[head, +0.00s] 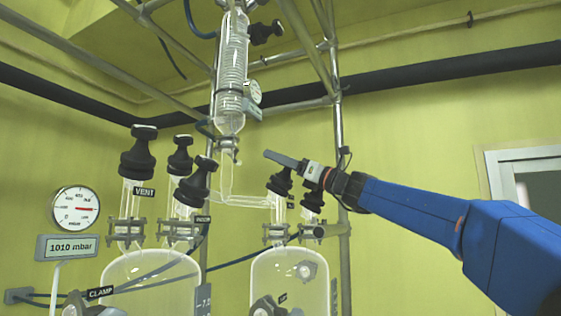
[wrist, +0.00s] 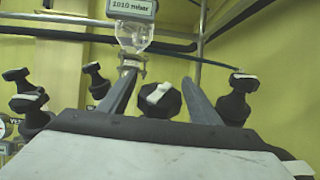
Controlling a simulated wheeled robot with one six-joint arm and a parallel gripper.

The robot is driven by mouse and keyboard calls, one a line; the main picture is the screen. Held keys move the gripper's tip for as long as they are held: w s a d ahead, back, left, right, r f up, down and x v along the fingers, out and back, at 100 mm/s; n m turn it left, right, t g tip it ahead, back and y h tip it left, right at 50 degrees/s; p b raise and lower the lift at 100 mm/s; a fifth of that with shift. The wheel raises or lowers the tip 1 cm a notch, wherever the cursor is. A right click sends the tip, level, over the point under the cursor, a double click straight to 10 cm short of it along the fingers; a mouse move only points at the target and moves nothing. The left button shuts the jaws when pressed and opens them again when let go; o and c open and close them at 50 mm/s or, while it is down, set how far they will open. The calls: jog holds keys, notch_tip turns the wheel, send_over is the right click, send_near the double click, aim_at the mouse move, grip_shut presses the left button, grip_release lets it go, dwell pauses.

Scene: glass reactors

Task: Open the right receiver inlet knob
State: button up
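The right receiver (head: 290,278) is a clear glass vessel at the lower middle of the head view. Two black knobs stand on its necks, a front-left one (head: 280,182) and a right one (head: 312,202). The small label there is unreadable, so I cannot tell which is the inlet knob. My gripper (head: 280,159) is just above these knobs, fingers pointing left. In the wrist view, my gripper (wrist: 159,78) is open, with a black knob with a white bar (wrist: 160,97) between its fingers. Gaps show on both sides of that knob; the gripper body hides its lower part.
The left receiver (head: 150,283) carries several black knobs, including one labelled VENT (head: 137,152). A glass coil condenser (head: 232,60) and metal poles (head: 339,130) rise behind my gripper. Another knob (wrist: 237,98) stands close to my right finger in the wrist view.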

jog(key=v, duration=1.7)
jog(key=shift+d+f, duration=0.15)
jog(key=s+d+f, duration=0.1)
jog(key=s+d, duration=0.1)
jog(key=d, duration=0.3)
jog(key=shift+h, duration=0.3)
jog(key=x, duration=1.7)
jog(key=shift+s+a, duration=0.1)
jog(key=shift+s, duration=0.15)
jog(key=shift+g, duration=0.3)
jog(key=c, duration=1.1)
